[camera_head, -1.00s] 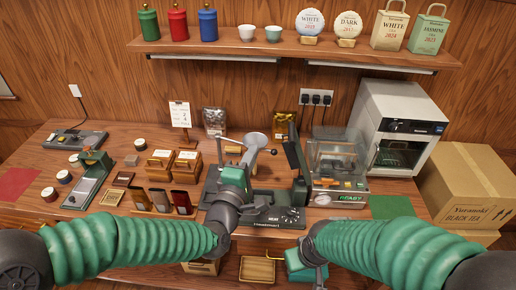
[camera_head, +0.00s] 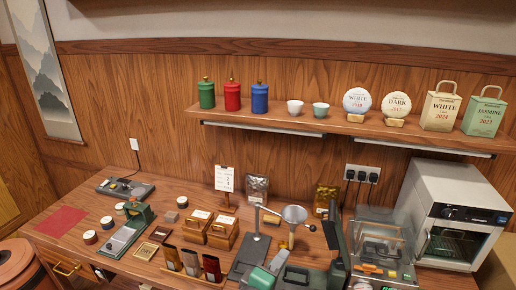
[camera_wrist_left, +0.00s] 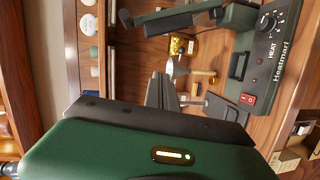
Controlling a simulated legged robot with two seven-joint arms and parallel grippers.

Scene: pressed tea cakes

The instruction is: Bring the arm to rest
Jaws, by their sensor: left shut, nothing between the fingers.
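My left gripper (camera_head: 279,259) shows at the bottom edge of the head view, its green body partly cut off. It is shut and empty, over the front of the worktable near the heat sealer. In the left wrist view its dark fingers (camera_wrist_left: 162,92) are together with nothing between them. The heat sealer (camera_wrist_left: 262,62), with a dial and a red switch, fills the upper right of that view. My right gripper does not show in the head view.
A metal funnel (camera_head: 294,214) on a stand is close behind the left gripper. Wooden boxes (camera_head: 222,232) and upright packets (camera_head: 190,262) stand left of it. A vacuum machine (camera_head: 384,246) and a white oven (camera_head: 455,210) are on the right. A shelf (camera_head: 340,124) runs above.

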